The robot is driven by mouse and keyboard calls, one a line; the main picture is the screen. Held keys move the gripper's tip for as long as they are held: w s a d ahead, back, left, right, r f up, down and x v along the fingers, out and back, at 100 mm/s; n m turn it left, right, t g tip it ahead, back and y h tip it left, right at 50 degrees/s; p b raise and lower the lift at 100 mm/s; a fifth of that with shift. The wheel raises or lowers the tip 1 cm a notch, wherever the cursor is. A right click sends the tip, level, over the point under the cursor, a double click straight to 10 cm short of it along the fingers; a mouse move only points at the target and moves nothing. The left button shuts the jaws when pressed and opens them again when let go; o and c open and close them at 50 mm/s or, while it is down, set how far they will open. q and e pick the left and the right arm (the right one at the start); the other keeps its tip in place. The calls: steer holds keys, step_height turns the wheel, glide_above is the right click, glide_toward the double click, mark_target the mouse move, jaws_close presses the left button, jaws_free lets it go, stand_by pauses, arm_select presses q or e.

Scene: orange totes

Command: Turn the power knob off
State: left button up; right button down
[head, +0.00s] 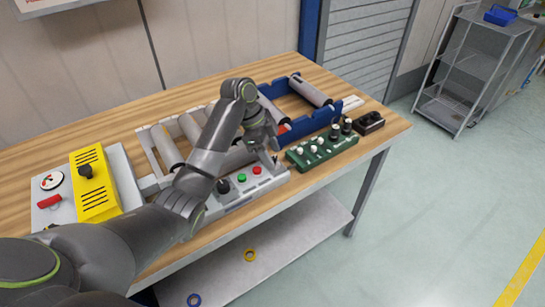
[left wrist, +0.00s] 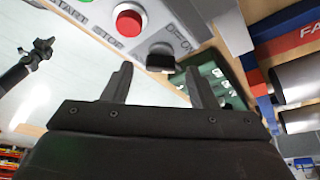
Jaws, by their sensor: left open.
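The power knob is a black knob (left wrist: 161,62) marked OFF and ON on a grey control box (head: 240,197), beside a red STOP button (left wrist: 129,22). In the left wrist view it shows between the fingertips of my left gripper (left wrist: 160,70), and I see no finger closed on it. In the head view my left gripper (head: 272,152) is over the right end of the box and mostly hides the knob. The gripper is open and empty. A dark arm end at the left of the left wrist view looks like my right gripper (left wrist: 40,50); its jaws are unclear.
A green panel (head: 322,148) with several knobs and a dark block (head: 369,123) stand right of the box. A roller conveyor (head: 165,147) and blue frame (head: 300,108) lie behind. A yellow box (head: 95,188) with a knob is at left. Floor in front is open.

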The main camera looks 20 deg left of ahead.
arm_select(q)
steer(key=shift+d+f, duration=0.15)
steer(key=shift+f, duration=0.3)
steer(key=c, duration=1)
steer(key=shift+r+n+p, duration=0.15)
steer(key=shift+n+p, duration=0.35)
steer(key=shift+p, duration=0.4)
steer(key=n+t+y+p, duration=0.1)
steer(key=n+p, duration=0.2)
steer(key=p, duration=0.2)
steer(key=n+t+y+p, duration=0.1)
steer(key=n+p, duration=0.3)
steer(key=p, duration=0.1)
steer(key=n+t+p, duration=0.1)
steer(key=n+p, duration=0.3)
steer(key=shift+s+d+r+y+p, duration=0.1)
steer(key=shift+s+d+y+p, duration=0.15)
steer(key=shift+y+p, duration=0.15)
steer(key=n+p, duration=0.2)
steer(key=shift+d+n+t+y, duration=0.1)
steer(key=shift+n+t+y, duration=0.2)
steer(key=shift+t+y, duration=0.1)
steer(key=shift+f+n+y+p, duration=0.25)
steer(key=shift+n+y+p, duration=0.3)
steer(key=shift+n, duration=1.05)
